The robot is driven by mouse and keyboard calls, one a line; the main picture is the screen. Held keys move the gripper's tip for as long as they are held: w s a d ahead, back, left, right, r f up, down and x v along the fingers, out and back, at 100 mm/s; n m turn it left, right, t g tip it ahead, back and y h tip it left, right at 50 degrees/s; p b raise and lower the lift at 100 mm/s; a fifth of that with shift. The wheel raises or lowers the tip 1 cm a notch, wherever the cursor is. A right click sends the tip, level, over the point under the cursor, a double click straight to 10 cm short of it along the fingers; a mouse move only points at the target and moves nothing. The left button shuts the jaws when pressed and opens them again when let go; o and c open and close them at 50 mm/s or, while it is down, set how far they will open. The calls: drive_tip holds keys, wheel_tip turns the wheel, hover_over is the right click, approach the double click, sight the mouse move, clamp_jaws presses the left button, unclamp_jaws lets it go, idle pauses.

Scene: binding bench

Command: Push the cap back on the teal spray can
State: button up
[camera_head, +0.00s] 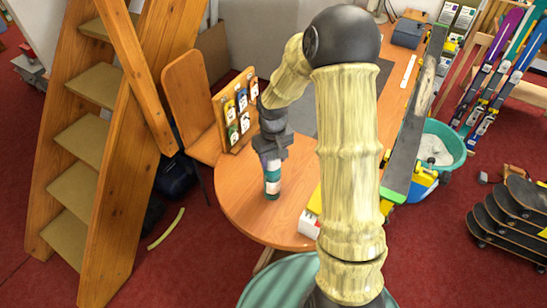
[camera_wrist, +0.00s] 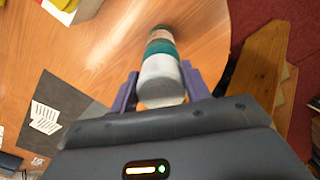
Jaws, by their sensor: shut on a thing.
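The teal spray can (camera_head: 272,177) stands upright near the round left end of the wooden bench, directly below my gripper. In the wrist view the can (camera_wrist: 160,47) shows a teal band and a pale label. A pale grey cap (camera_wrist: 160,78) is in line with the can at its top, between my purple fingers. My gripper (camera_wrist: 160,92) is shut on the cap; in the head view my gripper (camera_head: 270,152) hides most of it. I cannot tell whether a gap is left between cap and can.
A white and yellow object (camera_head: 310,224) lies to the right, partly behind my arm. A wooden ladder (camera_head: 110,130) is at left. Bare bench top surrounds the can.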

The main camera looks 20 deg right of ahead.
drive_tip(key=shift+f, duration=0.4)
drive_tip(key=o, duration=1.6)
drive_tip(key=shift+c, duration=0.2)
drive_tip(key=shift+r, duration=0.15)
drive_tip(key=shift+r+p, duration=2.6)
drive_tip(key=shift+r, duration=0.85)
clamp_jaws()
